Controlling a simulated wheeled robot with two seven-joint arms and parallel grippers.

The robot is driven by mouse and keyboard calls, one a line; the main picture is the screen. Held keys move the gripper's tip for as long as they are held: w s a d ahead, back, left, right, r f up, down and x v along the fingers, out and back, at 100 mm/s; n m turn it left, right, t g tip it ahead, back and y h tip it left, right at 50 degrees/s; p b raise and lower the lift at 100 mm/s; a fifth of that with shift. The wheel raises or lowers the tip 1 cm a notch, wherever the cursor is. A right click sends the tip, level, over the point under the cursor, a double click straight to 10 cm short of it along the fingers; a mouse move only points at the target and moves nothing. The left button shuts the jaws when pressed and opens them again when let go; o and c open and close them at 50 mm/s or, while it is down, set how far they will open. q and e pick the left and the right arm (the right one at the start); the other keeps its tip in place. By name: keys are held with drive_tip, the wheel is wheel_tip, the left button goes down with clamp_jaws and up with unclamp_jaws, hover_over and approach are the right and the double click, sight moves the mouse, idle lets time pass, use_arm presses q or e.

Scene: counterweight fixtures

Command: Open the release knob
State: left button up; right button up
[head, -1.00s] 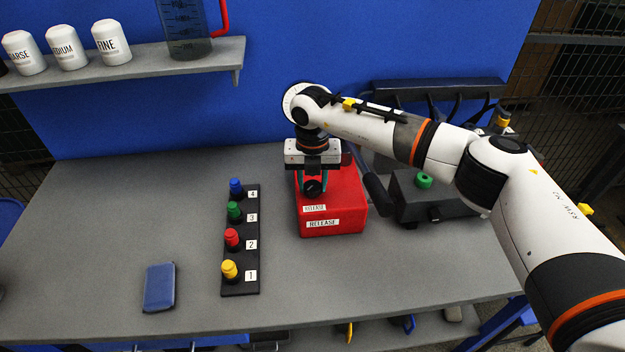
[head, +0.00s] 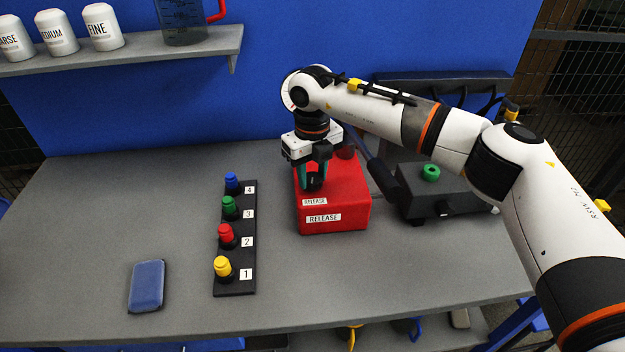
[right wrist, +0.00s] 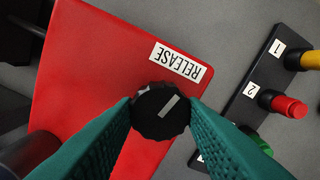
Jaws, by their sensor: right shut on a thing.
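The release knob (right wrist: 160,111) is black and round with a scalloped edge and a grey pointer line. It sits on top of the red box (head: 345,212), which carries two white RELEASE labels. My right gripper (head: 313,186) comes down over the box from above. In the right wrist view its green fingertips (right wrist: 160,108) are shut on the knob, one on each side. The pointer line lies slantwise in that view. In the head view the fingers mostly hide the knob. My left gripper is not in view.
A black strip with numbered coloured pegs (head: 235,285) stands left of the box. A blue flat case (head: 147,286) lies further left. A dark box with a green knob (head: 431,172) stands on the right. A shelf (head: 130,57) with canisters hangs at the back left.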

sight(312, 177)
drive_tip(key=shift+n+b, duration=0.7)
drive_tip(key=shift+n, duration=0.5)
drive_tip(key=o, duration=1)
drive_tip(key=shift+r, duration=0.1)
wheel_tip(312, 177, up, 12)
drive_tip(key=b, duration=0.2)
